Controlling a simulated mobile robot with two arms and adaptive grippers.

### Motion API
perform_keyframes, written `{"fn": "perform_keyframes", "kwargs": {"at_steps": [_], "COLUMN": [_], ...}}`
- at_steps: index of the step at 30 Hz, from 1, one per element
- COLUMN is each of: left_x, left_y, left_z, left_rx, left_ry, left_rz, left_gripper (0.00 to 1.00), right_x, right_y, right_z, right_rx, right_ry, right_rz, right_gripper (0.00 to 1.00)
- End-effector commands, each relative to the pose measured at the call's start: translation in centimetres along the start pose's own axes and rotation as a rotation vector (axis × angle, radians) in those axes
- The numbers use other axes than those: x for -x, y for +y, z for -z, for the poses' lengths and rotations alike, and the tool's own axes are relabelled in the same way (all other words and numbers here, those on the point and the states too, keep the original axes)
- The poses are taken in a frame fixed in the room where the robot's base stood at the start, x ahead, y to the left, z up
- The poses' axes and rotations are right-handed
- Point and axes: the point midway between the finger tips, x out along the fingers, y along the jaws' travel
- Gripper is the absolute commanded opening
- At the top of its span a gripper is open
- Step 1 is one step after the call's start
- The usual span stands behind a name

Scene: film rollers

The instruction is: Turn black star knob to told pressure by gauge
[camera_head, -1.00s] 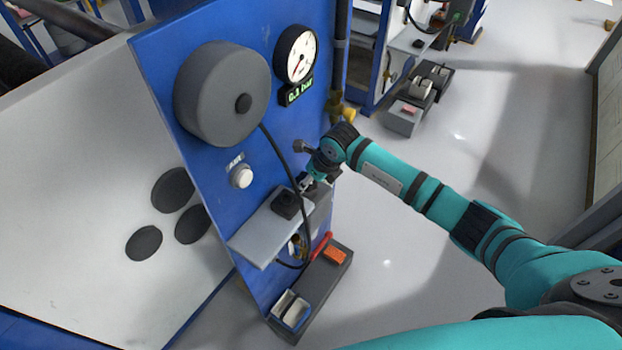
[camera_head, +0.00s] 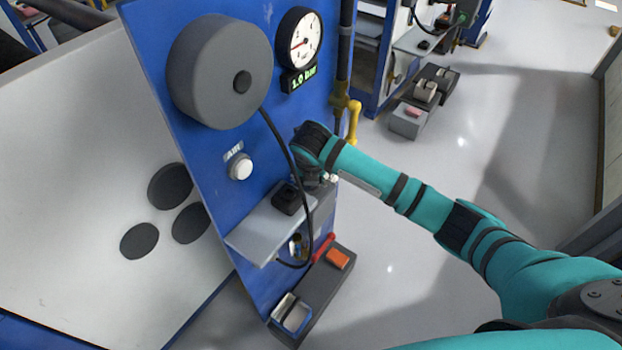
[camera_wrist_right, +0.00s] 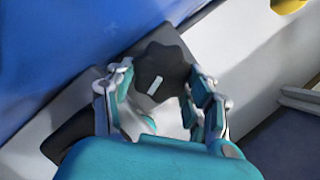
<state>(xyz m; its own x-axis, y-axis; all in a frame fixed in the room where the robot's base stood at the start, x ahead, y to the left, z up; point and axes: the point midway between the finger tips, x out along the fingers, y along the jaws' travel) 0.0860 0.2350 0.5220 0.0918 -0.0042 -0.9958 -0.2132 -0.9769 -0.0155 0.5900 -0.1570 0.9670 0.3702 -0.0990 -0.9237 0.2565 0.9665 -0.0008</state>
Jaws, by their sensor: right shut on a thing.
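The black star knob (camera_wrist_right: 158,70) with a white pointer mark sits between the fingers of my right gripper (camera_wrist_right: 162,88) in the right wrist view. The gripper is shut on the knob, with a finger on either side. In the head view my right wrist (camera_head: 313,160) hides the knob at the right edge of the blue panel (camera_head: 215,150). The round gauge (camera_head: 300,38) has a red needle pointing left. The green display (camera_head: 304,80) below it reads 1.0 bar. My left gripper is not in view.
A grey roller (camera_head: 210,75), a white air button (camera_head: 240,168) and a small grey shelf (camera_head: 262,228) are on the panel. A black cable (camera_head: 285,150) hangs close to my wrist. A yellow valve handle (camera_head: 354,120) is behind it. The floor at right is clear.

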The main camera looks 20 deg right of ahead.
Motion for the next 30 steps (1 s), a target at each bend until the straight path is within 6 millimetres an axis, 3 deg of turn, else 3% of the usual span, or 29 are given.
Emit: {"fn": "perform_keyframes", "kwargs": {"at_steps": [21,22,24,30], "left_x": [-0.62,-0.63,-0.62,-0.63], "left_y": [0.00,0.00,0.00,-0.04], "left_z": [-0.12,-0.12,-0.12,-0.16], "left_rx": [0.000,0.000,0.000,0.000], "left_ry": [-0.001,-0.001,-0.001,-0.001], "left_rz": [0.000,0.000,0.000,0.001], "left_gripper": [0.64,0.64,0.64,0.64], "right_x": [0.08,0.08,0.07,0.04], "right_y": [0.11,0.11,0.11,0.10], "right_z": [-0.11,-0.11,-0.11,-0.06], "right_rx": [-0.069,-0.069,-0.069,-0.068], "right_ry": [-0.001,-0.001,-0.001,0.000], "right_rz": [0.026,0.026,0.026,0.027], "right_gripper": [0.21,0.57,0.64,0.64]}}
